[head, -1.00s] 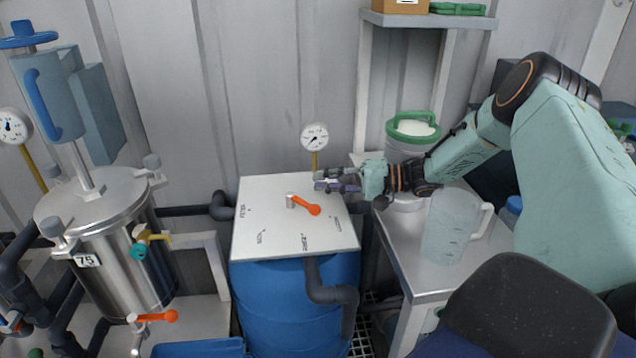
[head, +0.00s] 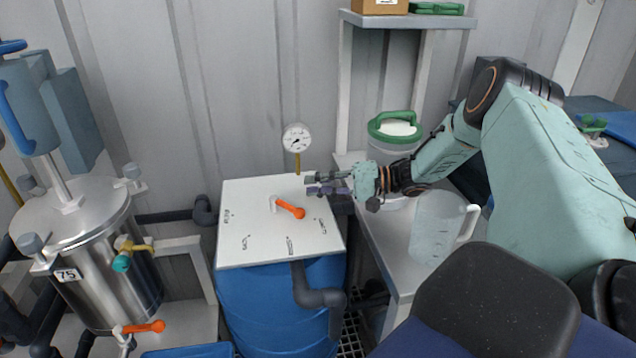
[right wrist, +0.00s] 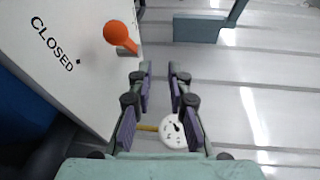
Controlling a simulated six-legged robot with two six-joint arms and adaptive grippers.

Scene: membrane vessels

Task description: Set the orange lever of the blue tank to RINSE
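The blue tank (head: 282,305) stands in the middle of the head view under a white square top (head: 248,250). The orange lever (head: 291,209) sits on a pivot on that top, its free end pointing right and slightly toward the front. Position labels surround it; in the right wrist view one reads CLOSED and the lever's orange knob (right wrist: 117,33) shows at upper left. My right gripper (head: 310,184) is open and empty near the top's back right corner, to the right of and behind the lever, apart from it. In the right wrist view its fingers (right wrist: 160,75) are spread. My left gripper is not in view.
A pressure gauge (head: 297,138) on a yellow stem stands behind the tank. A clear jug (head: 437,228) and a green-lidded container (head: 396,128) stand on the right bench. A steel vessel (head: 110,270) with another orange lever (head: 145,327) is at left.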

